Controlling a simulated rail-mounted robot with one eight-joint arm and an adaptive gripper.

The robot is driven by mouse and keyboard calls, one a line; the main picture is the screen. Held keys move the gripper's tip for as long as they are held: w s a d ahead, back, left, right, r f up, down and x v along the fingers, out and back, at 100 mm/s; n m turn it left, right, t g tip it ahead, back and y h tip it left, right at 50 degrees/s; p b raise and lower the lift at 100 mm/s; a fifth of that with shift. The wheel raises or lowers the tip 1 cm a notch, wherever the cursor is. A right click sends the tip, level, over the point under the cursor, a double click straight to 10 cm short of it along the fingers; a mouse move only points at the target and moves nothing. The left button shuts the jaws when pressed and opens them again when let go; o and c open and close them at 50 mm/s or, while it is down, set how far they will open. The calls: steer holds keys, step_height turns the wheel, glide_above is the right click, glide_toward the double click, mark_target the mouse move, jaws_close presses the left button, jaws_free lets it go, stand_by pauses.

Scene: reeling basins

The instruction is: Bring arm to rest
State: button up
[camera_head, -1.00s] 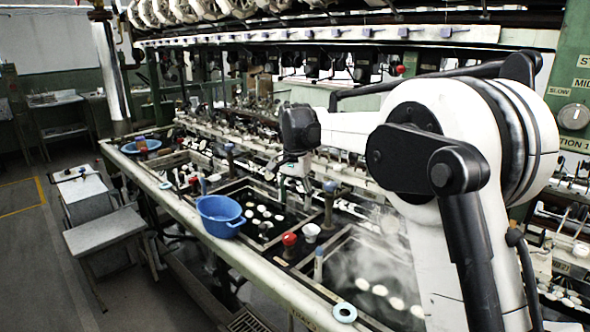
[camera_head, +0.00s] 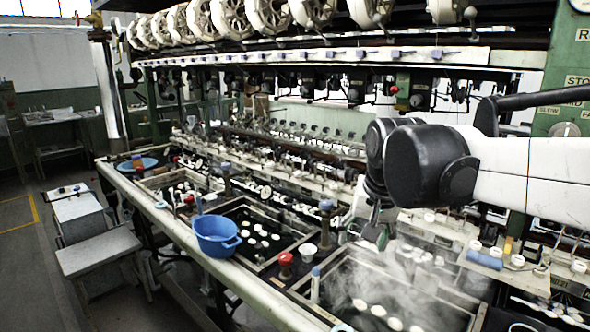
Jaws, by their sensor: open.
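My arm reaches in from the right edge, with its white link and black wrist joint in front of the reeling machine. My gripper (camera_head: 378,228) points down over the far side of the steaming near basin (camera_head: 338,262). Its fingers are small and dark, and I see nothing held between them. It hangs above the basin, apart from the cocoons in the water.
A blue tub (camera_head: 216,235) sits on the bench's front rim (camera_head: 262,296). A red-topped knob (camera_head: 286,262) and a white cup (camera_head: 307,252) stand between basins. A grey stool (camera_head: 98,251) stands on the floor at left. Reels (camera_head: 265,14) hang above.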

steer(key=s+d+f+n+t, duration=0.1)
steer(key=s+d+f, duration=0.2)
steer(key=s, duration=0.6)
steer(key=s+d+f+n+t, duration=0.1)
steer(key=s+d+f+t, duration=0.1)
steer(key=s+f, duration=0.3)
steer(key=s+d, duration=0.1)
steer(key=s, duration=0.2)
steer(key=shift+s+f+h, duration=0.3)
steer(key=shift+s, duration=0.1)
